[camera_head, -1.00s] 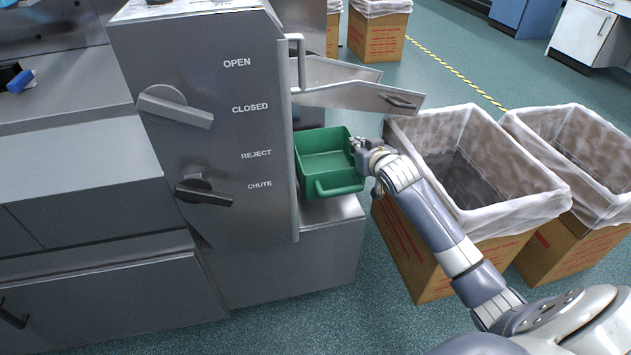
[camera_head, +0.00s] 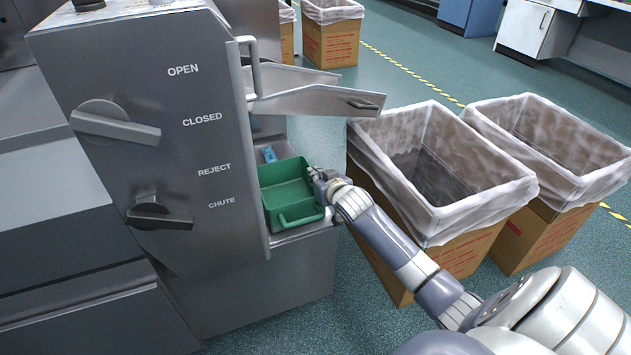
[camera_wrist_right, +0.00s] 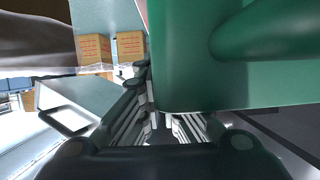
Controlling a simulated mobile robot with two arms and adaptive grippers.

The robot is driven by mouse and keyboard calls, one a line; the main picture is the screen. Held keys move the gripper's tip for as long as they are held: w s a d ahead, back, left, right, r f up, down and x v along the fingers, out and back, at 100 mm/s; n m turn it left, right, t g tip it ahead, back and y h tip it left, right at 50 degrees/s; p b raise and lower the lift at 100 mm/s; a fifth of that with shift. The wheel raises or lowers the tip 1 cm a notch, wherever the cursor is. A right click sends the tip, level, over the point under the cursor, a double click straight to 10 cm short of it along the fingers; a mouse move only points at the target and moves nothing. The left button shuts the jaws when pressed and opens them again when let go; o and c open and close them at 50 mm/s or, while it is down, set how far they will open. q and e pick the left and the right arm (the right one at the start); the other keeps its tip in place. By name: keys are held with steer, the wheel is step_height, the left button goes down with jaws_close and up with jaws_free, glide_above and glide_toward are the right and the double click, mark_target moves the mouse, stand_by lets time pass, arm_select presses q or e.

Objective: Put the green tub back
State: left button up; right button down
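The green tub (camera_head: 284,192) sits upright on or just above the grey ledge (camera_head: 300,262) beside the metal machine, below its raised flap. Its handle faces the near side. My right gripper (camera_head: 321,180) is at the tub's right wall and appears shut on it. In the right wrist view the tub (camera_wrist_right: 185,55) fills the upper right. One finger lies along the outside of its wall; the other finger is mostly hidden by the tub. My left gripper is not in view.
The metal flap (camera_head: 315,100) juts out above the tub. A small blue object (camera_head: 268,154) shows behind the tub. Lined cardboard bins (camera_head: 440,235) stand right of the ledge, close to my right arm. Two machine knobs (camera_head: 150,214) are at the left.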

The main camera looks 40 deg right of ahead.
steer(key=shift+f, duration=0.1)
steer(key=c, duration=1.8)
jaws_free()
steer(key=shift+f, duration=0.1)
